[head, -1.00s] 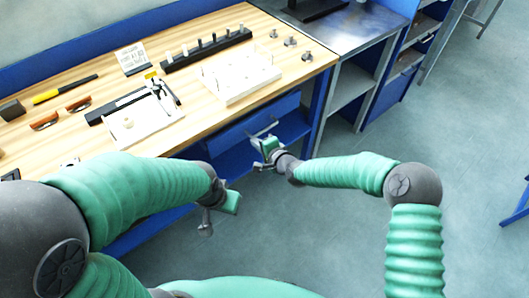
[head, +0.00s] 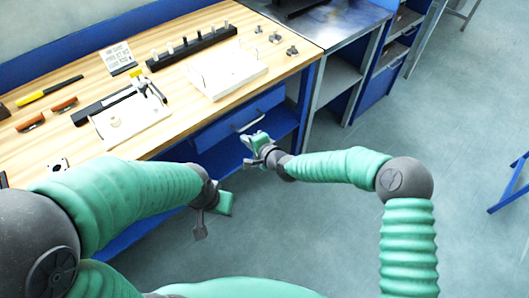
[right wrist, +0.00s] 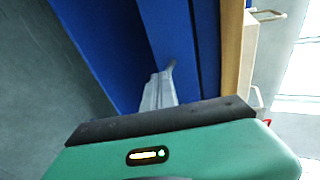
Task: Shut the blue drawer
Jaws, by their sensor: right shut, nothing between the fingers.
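The blue drawer (head: 214,134) is under the front edge of the wooden workbench, with a pale bar handle (head: 249,121) on its front. I cannot tell exactly how far it stands out. My right gripper (head: 254,142) is shut and empty, just below and in front of the handle; I see no clear contact. In the right wrist view the grey fingers (right wrist: 160,88) are together, pointing toward blue bench panels. My left gripper (head: 207,217) hangs low in front of the bench, away from the drawer; its jaws are not clear.
The wooden benchtop (head: 180,85) holds a white tray (head: 227,70), a black rack (head: 190,47), a white board (head: 130,119) and several hand tools. A metal-topped bench (head: 330,25) adjoins on the right. The grey floor (head: 440,120) at right is mostly open.

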